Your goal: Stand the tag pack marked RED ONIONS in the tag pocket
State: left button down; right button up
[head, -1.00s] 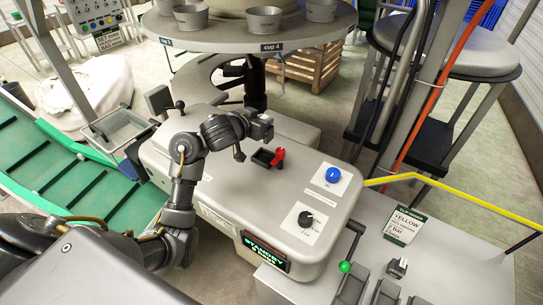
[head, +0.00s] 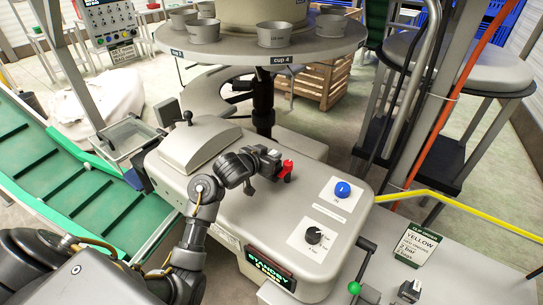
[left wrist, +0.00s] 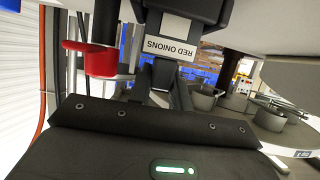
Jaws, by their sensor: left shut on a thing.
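My left gripper (head: 267,168) is over the top of the grey machine, right beside a red part (head: 287,170). In the left wrist view, the gripper (left wrist: 172,38) is shut on a dark tag pack whose white label (left wrist: 171,36) reads RED ONIONS, upside down in the picture. The red part (left wrist: 95,58) shows left of the pack there, on a dark post. The dark recess beside the red part, probably the tag pocket, is hidden by my gripper in the head view. I cannot tell whether the pack touches it. My right gripper is out of view.
A blue knob (head: 342,189) and a black dial (head: 314,235) sit right of my gripper on the grey machine (head: 235,208). A round table (head: 230,44) with metal cups is behind.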

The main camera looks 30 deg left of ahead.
pick_arm(q)
jog(key=c, duration=1.4)
grip_release()
jog(key=shift+o, duration=0.5)
jog(key=p+v, duration=0.3)
jog(key=v, duration=0.9)
